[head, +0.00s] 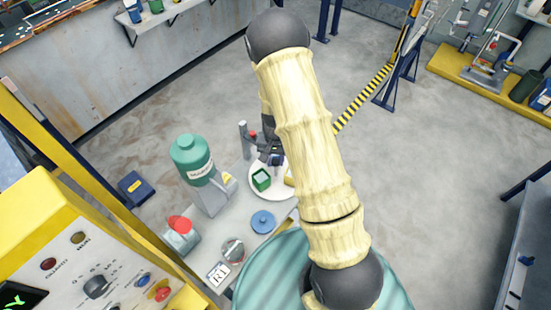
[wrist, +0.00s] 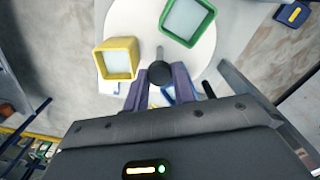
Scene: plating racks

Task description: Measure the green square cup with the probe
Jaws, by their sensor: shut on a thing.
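The green square cup (head: 261,182) stands on a round white plate (head: 276,192) on the bench, with pale contents inside. It also shows at the top of the wrist view (wrist: 178,38). My gripper (head: 271,152) is over the plate's far side, partly hidden by my arm. In the wrist view its fingers are shut on the probe (wrist: 158,72), which has a dark round head and a thin grey tip. The tip points toward the gap between the green cup and a yellow square cup (wrist: 117,60). The probe appears apart from the green cup; its height is unclear.
A blue part shows behind the fingers. A green-topped machine (head: 191,158) stands left of the plate, and a blue round lid (head: 263,221) lies in front. A red-topped device (head: 180,230) is farther left. A grey post (head: 244,138) stands beyond the plate.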

